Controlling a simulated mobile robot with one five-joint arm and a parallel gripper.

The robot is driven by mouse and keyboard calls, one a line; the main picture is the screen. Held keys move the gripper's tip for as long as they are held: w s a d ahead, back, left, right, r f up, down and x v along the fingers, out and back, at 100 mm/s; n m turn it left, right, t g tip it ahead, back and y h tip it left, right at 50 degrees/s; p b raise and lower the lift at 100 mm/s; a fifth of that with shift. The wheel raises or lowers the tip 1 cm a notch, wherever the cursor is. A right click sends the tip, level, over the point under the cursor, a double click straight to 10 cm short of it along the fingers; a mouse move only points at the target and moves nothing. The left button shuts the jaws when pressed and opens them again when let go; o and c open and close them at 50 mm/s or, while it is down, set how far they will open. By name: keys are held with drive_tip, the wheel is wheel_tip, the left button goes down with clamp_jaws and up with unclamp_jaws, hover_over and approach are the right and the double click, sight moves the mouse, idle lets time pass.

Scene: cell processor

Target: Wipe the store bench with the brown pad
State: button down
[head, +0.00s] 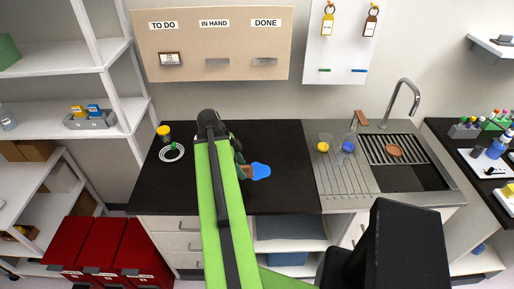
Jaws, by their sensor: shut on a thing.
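The bench (285,140) has a black top and runs across the middle of the head view, left of the sink. My gripper (240,163) is low over the middle of this top, largely hidden behind my green arm. It is shut on a brown thing, seemingly the brown pad (247,172), of which only a small part shows. A bright blue patch (261,171) lies just right of the pad, touching or overlapping it in this view. I cannot tell whether the pad presses on the bench top.
The bench's right part is clear. Red bins (110,245) stand lower left.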

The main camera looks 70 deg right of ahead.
drive_tip(key=s+d+r+p, duration=0.3)
drive_tip(key=s+d, duration=0.1)
drive_tip(key=d, duration=0.5)
drive_tip(key=b, duration=0.7)
hover_over(259, 171)
drive_tip(key=shift+m, duration=0.3)
wheel_tip(259, 171, down, 6)
drive_tip(key=shift+f, duration=0.1)
drive_tip(key=shift+r, duration=0.2)
